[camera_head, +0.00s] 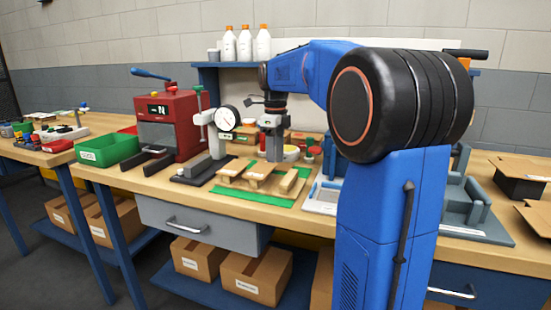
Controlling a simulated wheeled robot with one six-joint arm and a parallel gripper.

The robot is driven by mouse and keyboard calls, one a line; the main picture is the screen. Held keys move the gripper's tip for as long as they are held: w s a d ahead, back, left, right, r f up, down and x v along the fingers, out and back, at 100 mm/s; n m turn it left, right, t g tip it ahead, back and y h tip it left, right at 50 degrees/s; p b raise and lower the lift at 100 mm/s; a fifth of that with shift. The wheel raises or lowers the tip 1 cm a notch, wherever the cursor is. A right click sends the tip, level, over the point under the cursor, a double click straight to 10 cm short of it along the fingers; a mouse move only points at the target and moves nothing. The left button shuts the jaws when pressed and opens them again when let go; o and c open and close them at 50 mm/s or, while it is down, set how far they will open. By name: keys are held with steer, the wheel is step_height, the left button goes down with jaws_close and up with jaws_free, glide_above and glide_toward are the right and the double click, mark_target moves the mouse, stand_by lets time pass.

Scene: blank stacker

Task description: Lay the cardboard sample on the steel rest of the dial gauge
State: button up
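The dial gauge (228,119) has a white round face and stands on a dark base (197,171) at the middle of the bench. Its steel rest is too small to make out clearly. Small tan pieces lie on a wooden holder (257,184) on a green mat (283,199), right of the gauge. I cannot tell which piece is the cardboard sample. My gripper (271,157) points down above the back of the holder, right of the gauge. Its fingers are small and partly lost against the clutter, so their opening and any held thing are unclear.
A red machine (168,125) and a green bin (105,149) stand left of the gauge. White bottles (245,43) stand on a shelf behind. Grey fixtures (468,211) sit at the right. My arm hides part of the bench's right side.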

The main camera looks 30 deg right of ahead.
step_height(320, 180, up, 12)
steer(key=shift+f, duration=0.2)
steer(key=o, duration=0.4)
steer(key=shift+a+r, duration=0.1)
steer(key=shift+r, duration=0.15)
steer(key=w+a+r, duration=0.2)
steer(key=w+r, duration=0.2)
steer(key=r, duration=0.1)
steer(key=shift+a, duration=0.15)
step_height(320, 180, down, 12)
steer(key=shift+r, duration=0.15)
steer(key=shift+a+f, duration=0.15)
steer(key=shift+f, duration=1.2)
steer(key=shift+a+f, duration=0.1)
steer(key=shift+f, duration=1.25)
steer(key=c, duration=1.2)
